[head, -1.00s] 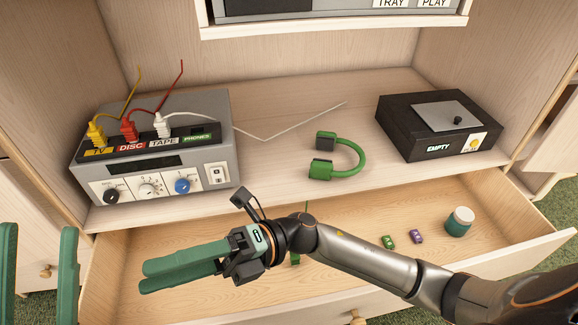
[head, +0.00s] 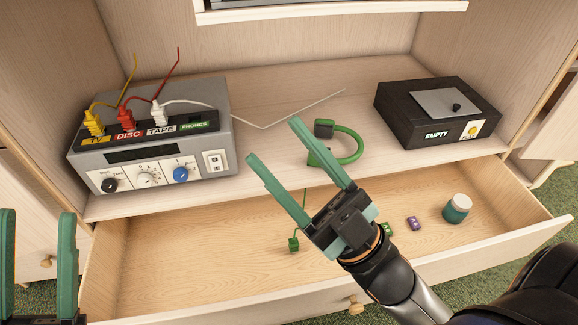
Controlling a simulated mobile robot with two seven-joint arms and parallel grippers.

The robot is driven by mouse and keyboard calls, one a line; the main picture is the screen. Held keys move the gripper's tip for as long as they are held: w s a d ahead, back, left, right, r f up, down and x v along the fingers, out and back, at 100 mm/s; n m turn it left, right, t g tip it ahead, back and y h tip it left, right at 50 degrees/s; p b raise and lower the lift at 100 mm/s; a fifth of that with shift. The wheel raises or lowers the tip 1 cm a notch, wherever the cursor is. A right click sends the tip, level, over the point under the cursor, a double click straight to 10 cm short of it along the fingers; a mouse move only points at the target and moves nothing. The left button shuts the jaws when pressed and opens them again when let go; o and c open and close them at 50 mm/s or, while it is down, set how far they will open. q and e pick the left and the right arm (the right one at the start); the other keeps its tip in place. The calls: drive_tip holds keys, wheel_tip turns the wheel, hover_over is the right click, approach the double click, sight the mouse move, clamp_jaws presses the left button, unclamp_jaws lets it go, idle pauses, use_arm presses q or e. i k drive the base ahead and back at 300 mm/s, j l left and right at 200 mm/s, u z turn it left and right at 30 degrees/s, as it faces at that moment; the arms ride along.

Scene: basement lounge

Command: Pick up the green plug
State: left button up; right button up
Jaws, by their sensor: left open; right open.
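The green plug (head: 293,244) lies in the open drawer (head: 190,262), left of my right gripper's body, with a thin green cord rising from it. My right gripper (head: 272,141) is open and empty. Its fingers point up and left in the picture, over the drawer and the shelf edge, with the plug below and left of its palm. My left gripper (head: 38,214) is open and empty at the left edge, outside the drawer.
A grey switch box (head: 150,160) with yellow, red and white plugs stands on the shelf. Green headphones (head: 350,146) and a black box (head: 436,112) are right of it. The drawer also holds a small green item (head: 388,230), a purple item (head: 414,223) and a jar (head: 456,212).

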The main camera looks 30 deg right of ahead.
sight(294, 244)
drive_tip(key=z, duration=0.85)
